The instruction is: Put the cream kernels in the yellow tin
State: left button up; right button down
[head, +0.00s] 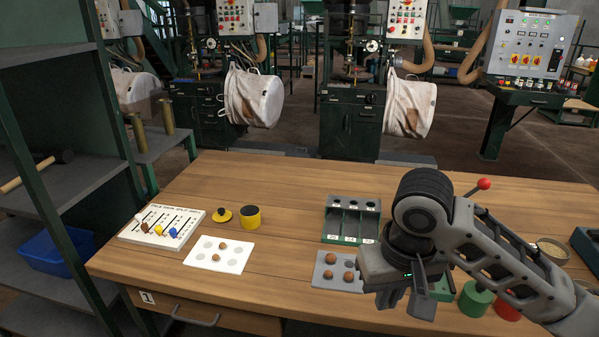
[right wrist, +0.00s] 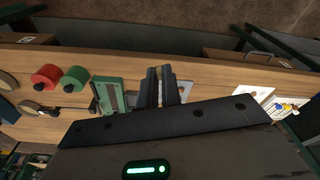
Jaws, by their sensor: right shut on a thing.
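The yellow tin (head: 250,217) stands open-topped with a dark rim on the table, left of centre. Its yellow lid (head: 222,214) with a black knob lies just left of it. A white card (head: 237,264) in front of the tin bears two small brown kernels (head: 217,258) and pale round spots. A grey tray (head: 320,283) holds several brown kernels. No kernel looks clearly cream. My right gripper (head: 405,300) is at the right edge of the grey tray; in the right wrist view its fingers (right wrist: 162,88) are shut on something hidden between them. My left gripper is not in view.
A green rack (head: 352,237) stands behind the grey tray. A white slider board (head: 162,228) is at the left. Green (head: 474,299) and red (head: 507,305) round objects stand right of my gripper, partly behind my arm. The table middle is clear.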

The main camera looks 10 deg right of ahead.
aim_at(255, 223)
jog(key=u, duration=0.2)
jog(key=i, duration=1)
jog(key=u, duration=0.8)
